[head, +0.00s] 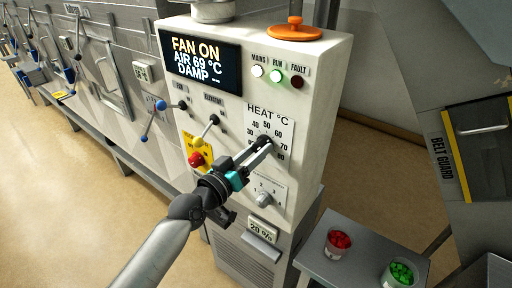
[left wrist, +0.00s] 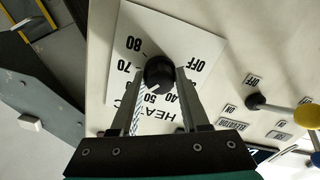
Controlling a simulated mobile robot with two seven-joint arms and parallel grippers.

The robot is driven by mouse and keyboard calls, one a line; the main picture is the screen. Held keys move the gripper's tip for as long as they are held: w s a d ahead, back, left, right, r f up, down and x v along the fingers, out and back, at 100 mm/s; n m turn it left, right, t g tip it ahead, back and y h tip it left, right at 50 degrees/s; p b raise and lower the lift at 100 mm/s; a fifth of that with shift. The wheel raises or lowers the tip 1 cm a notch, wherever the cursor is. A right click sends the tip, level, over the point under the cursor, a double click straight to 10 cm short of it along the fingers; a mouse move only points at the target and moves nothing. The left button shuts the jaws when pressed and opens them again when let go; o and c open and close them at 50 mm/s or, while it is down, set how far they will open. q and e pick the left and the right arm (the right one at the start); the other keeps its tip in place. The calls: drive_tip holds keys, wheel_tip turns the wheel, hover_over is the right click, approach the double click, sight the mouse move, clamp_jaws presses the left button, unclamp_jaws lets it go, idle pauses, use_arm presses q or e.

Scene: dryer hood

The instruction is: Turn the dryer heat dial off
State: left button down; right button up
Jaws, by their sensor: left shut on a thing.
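The black round heat dial (left wrist: 159,72) sits on a white scale plate (left wrist: 195,35) marked HEAT °C, with numbers up to 80 and OFF. The plate looks turned over in the left wrist view. My left gripper (head: 264,146) reaches the dial on the cream control panel (head: 225,105) in the head view. Its two fingers are shut on the dial, one on each side. They hide part of the scale in the head view. The display (head: 200,62) reads FAN ON, AIR 69 °C, DAMP with dashes.
A smaller dial (head: 263,198) is below the heat dial. A yellow-knobbed lever (head: 204,132) and a red button (head: 196,159) are to the left. MAINS and RUN lamps are lit. Red (head: 338,242) and green (head: 400,273) tubs stand on a grey stand at lower right.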

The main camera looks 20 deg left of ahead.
use_arm(q)
drive_tip(key=n+p, duration=0.1)
drive_tip(key=n, duration=0.2)
drive_tip(key=shift+n, duration=0.4)
drive_tip(key=n, duration=0.4)
drive_tip(key=shift+r+n+p, duration=0.1)
drive_tip(key=shift+n+p, duration=0.2)
drive_tip(key=shift+p, duration=0.05)
drive_tip(key=n, duration=0.4)
drive_tip(key=shift+p, duration=0.35)
drive_tip(key=n, duration=0.4)
drive_tip(key=shift+p, duration=0.3)
drive_tip(key=n, duration=0.3)
drive_tip(key=shift+r+n+p, duration=0.1)
drive_tip(key=shift+n+p, duration=0.25)
drive_tip(key=shift+n, duration=0.05)
drive_tip(key=n, duration=0.3)
drive_tip(key=shift+n, duration=0.3)
drive_tip(key=n, duration=0.3)
drive_tip(key=shift+n, duration=2.1)
